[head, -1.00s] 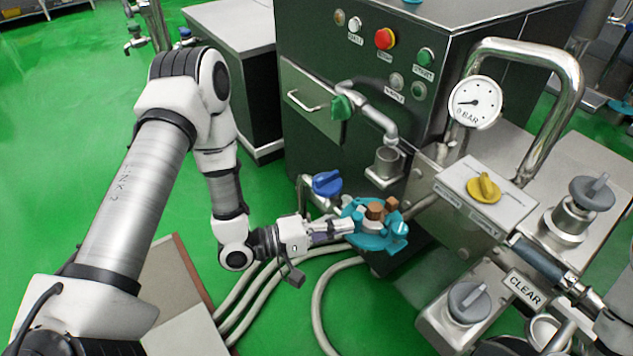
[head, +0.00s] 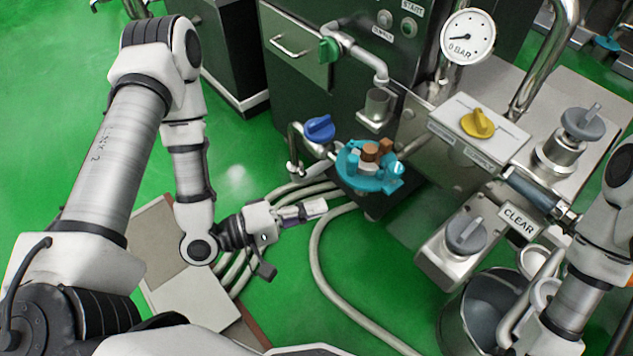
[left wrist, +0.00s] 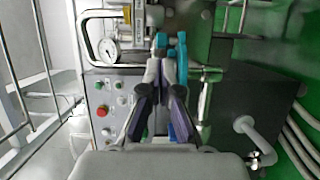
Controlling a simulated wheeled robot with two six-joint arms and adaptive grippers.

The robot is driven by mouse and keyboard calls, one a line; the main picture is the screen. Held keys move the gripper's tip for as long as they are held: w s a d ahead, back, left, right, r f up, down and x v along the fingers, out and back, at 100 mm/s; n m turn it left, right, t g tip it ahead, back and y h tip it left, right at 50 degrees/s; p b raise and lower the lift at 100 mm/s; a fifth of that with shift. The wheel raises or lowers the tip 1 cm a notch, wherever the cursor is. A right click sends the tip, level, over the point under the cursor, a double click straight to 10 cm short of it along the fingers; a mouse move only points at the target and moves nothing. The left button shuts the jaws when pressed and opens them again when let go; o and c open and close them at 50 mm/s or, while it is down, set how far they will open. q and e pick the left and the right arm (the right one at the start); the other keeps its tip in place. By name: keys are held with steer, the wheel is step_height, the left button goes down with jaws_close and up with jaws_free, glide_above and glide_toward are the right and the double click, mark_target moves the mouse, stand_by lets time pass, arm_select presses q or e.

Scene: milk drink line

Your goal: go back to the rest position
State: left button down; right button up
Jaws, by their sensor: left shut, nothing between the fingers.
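My left gripper (head: 318,208) is shut and empty in the head view. It hangs over the green floor, below and left of the teal clamp-like fitting (head: 372,181) with brown blocks on top, and is apart from it. In the left wrist view the fingers of my left gripper (left wrist: 166,65) come together at the picture's middle. Part of the teal fitting (left wrist: 182,58) shows beyond them.
A dark cabinet with a green-handled tap (head: 329,49) stands behind. A blue valve knob (head: 319,128) is left of the teal fitting. A gauge (head: 467,38), a yellow knob (head: 477,123) and a metal pot (head: 490,310) are at right. Pale hoses (head: 318,262) lie on the floor.

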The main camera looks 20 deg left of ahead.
arm_select(q)
steer(key=s+a+f+m+g+y, duration=0.2)
steer(key=f+g+y, duration=0.1)
steer(key=f, duration=0.3)
steer(key=s+a+f+m+g+y, duration=0.2)
steer(key=s+f+y, duration=0.15)
steer(key=f, duration=0.35)
steer(key=s+a+f+m+g+y, duration=0.2)
steer(key=f+g+y, duration=0.15)
steer(key=f, duration=0.25)
steer(key=s+a+f+g+y, duration=0.2)
steer(key=s+a+g+y, duration=0.1)
steer(key=s+a, duration=0.2)
step_height(320, 180, up, 12)
steer(key=s+m+p, duration=0.1)
steer(key=p, duration=1.1)
steer(key=shift+r+m+y, duration=0.15)
steer(key=shift+m+y, duration=0.15)
steer(key=shift+m, duration=0.1)
arm_select(e)
step_height(320, 180, up, 13)
steer(key=shift+a+f, duration=0.15)
steer(key=shift+a, duration=0.1)
arm_select(q)
steer(key=shift+s+d, duration=0.1)
arm_select(e)
steer(key=shift+s, duration=0.1)
